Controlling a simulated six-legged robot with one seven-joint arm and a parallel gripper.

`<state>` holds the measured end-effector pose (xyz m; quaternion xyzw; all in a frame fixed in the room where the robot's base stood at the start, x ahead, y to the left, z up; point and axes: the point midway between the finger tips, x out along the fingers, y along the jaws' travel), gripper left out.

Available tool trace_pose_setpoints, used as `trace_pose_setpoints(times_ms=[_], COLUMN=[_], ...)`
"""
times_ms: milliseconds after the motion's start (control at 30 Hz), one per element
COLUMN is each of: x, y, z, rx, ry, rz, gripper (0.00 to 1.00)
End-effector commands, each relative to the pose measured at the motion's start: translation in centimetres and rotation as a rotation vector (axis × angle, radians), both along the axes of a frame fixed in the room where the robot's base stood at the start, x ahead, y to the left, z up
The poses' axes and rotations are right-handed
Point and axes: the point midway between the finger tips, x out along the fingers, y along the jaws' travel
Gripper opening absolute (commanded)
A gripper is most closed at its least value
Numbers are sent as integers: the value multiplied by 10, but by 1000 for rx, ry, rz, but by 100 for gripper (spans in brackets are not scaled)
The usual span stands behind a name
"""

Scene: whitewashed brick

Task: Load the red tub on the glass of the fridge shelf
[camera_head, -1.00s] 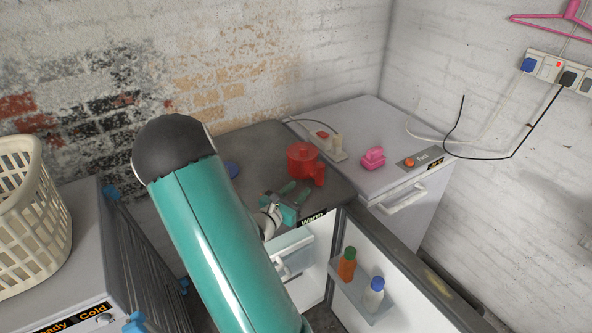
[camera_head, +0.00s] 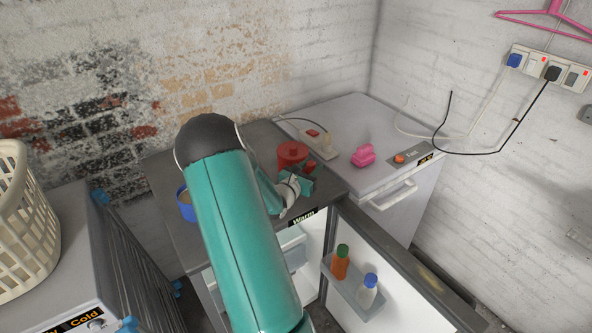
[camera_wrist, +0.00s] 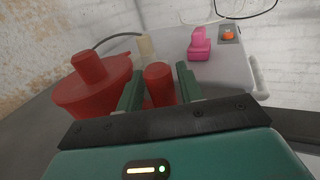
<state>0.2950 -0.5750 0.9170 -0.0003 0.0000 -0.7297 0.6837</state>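The red tub (camera_head: 291,153) stands on the grey top of the fridge marked "Warm", near its back right. It has a round body, a knob on top and a stubby handle, and also shows in the wrist view (camera_wrist: 90,90). My gripper (camera_head: 309,182) is at the tub's near right side. In the wrist view my gripper (camera_wrist: 160,84) has its two fingers apart, one on each side of the red handle. A slight gap seems to show at the right finger. The fridge door (camera_head: 385,265) stands open. My arm hides much of the fridge inside, and the glass shelf shows only in part.
Orange (camera_head: 341,262) and white (camera_head: 367,290) bottles stand in the door rack. A blue container (camera_head: 186,206) is left of my arm on the fridge top. A pink object (camera_head: 363,155) sits on the right-hand white appliance (camera_head: 345,125). A laundry basket (camera_head: 22,235) is at far left.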

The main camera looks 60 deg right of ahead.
Motion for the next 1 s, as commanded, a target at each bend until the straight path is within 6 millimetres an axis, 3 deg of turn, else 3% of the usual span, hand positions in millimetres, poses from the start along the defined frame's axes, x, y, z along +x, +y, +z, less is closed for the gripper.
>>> trace_pose_setpoints(times_ms=[267, 433, 467, 833, 1000], x=[0, 0, 0, 0, 0], y=[-4, -3, -3, -4, -4], z=[0, 0, 0, 3, 15], rx=[0, 0, 0, -2, -4], ry=[0, 0, 0, -3, -5], rz=[1, 0, 0, 0, 0], gripper=[35, 1, 0, 0, 0])
